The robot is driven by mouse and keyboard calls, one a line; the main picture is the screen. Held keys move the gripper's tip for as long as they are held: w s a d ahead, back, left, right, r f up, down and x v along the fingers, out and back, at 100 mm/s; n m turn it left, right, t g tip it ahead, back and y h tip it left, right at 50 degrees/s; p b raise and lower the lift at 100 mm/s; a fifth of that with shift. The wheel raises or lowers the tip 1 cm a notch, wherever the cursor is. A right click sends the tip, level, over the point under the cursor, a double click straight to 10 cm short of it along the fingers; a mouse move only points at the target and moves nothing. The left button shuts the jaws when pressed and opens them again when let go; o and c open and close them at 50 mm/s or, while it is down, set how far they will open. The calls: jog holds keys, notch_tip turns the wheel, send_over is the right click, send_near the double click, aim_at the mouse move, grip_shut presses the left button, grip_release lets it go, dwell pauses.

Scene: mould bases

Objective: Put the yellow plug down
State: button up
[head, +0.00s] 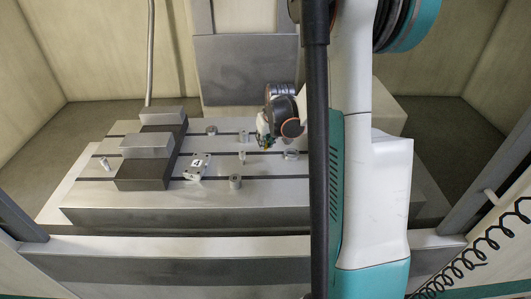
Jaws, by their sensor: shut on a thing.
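My gripper (265,143) is small in the head view, over the right middle part of the grey slotted table (240,215). A tiny yellow-green patch shows at its fingertips, and I take it for the yellow plug (267,145). The gripper is shut on it. Most of the plug is hidden by the fingers or too small to make out. I cannot tell whether it touches the table.
A white marked plate (196,167) and several metal cylinders, one in front (235,182), stand around the middle. A ring-like part (291,155) is close to my gripper's right.

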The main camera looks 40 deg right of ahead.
aim_at(266, 147)
jog(key=shift+f+b, duration=0.55)
jog(key=shift+f, duration=1.75)
jog(key=o, duration=0.7)
jog(key=shift+f, duration=0.1)
jog(key=shift+s+r, duration=0.15)
jog(key=shift+r, duration=0.4)
jog(key=p+v, duration=0.3)
jog(key=v, duration=0.8)
jog(key=shift+s, duration=0.1)
